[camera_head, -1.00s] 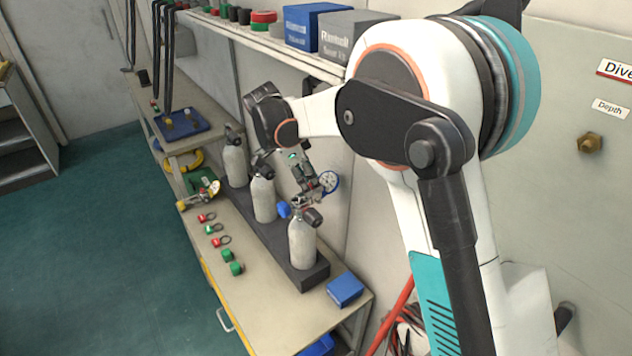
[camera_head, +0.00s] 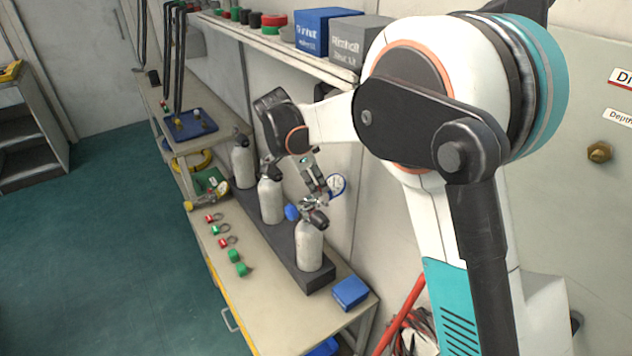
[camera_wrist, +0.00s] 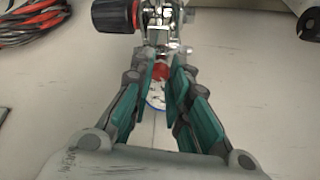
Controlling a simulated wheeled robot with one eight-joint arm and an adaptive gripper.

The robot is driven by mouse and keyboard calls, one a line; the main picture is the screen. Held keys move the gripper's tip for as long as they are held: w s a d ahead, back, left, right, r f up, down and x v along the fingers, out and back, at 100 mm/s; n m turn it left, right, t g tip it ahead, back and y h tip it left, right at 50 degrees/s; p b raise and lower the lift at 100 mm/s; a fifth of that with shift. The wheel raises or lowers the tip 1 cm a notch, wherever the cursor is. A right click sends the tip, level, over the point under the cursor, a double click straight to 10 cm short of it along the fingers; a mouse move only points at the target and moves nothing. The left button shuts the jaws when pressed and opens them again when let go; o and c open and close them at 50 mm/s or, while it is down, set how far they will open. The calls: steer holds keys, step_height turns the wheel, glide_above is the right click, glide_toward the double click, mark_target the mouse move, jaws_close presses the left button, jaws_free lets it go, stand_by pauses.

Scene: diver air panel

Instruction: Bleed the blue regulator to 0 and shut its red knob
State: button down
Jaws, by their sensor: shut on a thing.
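The front grey cylinder (camera_head: 308,247) stands upright in a dark rack and carries a metal regulator. The regulator's round, blue-rimmed gauge (camera_head: 337,186) faces the wall side; its needle is too small to read. A blue knob (camera_head: 292,211) shows on its left side. My gripper (camera_head: 314,190) is at the regulator, above the cylinder. In the wrist view my gripper (camera_wrist: 162,66) has its fingers closed on the small red knob (camera_wrist: 160,71), which is partly hidden between the tips. Part of the gauge (camera_wrist: 154,103) shows between the fingers.
Two more cylinders (camera_head: 270,201) stand behind in the same rack. A black valve handwheel (camera_wrist: 114,16) is close to my fingers. A shelf (camera_head: 290,50) runs above.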

steer(key=n, duration=0.2)
steer(key=n+t+p, duration=0.1)
steer(key=n, duration=0.1)
steer(key=shift+s+d+t+y, duration=0.1)
steer(key=shift+s+t+y, duration=0.1)
steer(key=shift+t+y, duration=0.1)
steer(key=shift+d+n+t+y+p, duration=0.1)
steer(key=shift+n+t+y+p, duration=0.4)
steer(key=shift+n, duration=1.4)
steer(key=c, duration=1.5)
jaws_free()
steer(key=shift+s+r, duration=0.1)
steer(key=v, duration=1.1)
steer(key=shift+s+r, duration=0.1)
steer(key=shift+r, duration=0.3)
